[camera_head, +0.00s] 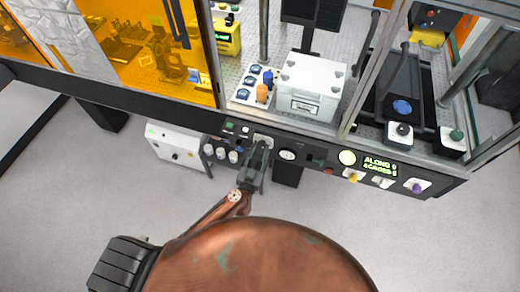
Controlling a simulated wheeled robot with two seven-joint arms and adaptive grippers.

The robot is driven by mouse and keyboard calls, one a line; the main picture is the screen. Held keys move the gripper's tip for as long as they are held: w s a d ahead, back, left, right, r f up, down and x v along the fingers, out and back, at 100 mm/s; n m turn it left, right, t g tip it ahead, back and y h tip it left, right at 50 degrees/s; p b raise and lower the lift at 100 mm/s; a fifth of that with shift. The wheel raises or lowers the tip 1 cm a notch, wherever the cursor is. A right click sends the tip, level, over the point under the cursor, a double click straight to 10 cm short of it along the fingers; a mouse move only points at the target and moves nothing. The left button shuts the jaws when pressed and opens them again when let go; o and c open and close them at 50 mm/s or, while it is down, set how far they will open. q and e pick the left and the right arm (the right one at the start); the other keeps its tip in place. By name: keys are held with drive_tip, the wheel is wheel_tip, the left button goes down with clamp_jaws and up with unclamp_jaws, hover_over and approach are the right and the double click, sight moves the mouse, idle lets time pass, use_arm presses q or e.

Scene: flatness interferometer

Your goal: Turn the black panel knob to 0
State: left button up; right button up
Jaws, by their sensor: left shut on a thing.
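My left gripper (261,148) reaches up from below to the dark front panel (325,153) of the bench. Its fingers are shut on a small knob, which I take to be the black panel knob. The fingers hide nearly all of the knob, so its pointer and setting cannot be read. A pale plate (264,137) shows behind the fingertips. My right gripper is not in view.
A round white gauge (287,155) sits right of the gripper, and several pale knobs (221,152) sit left. Farther right are a green-lettered display (380,166), a yellow knob (353,176) and a purple knob (417,187). A white box (178,148) projects at left.

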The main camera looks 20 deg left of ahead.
use_arm(q)
drive_tip(key=shift+c, duration=1.2)
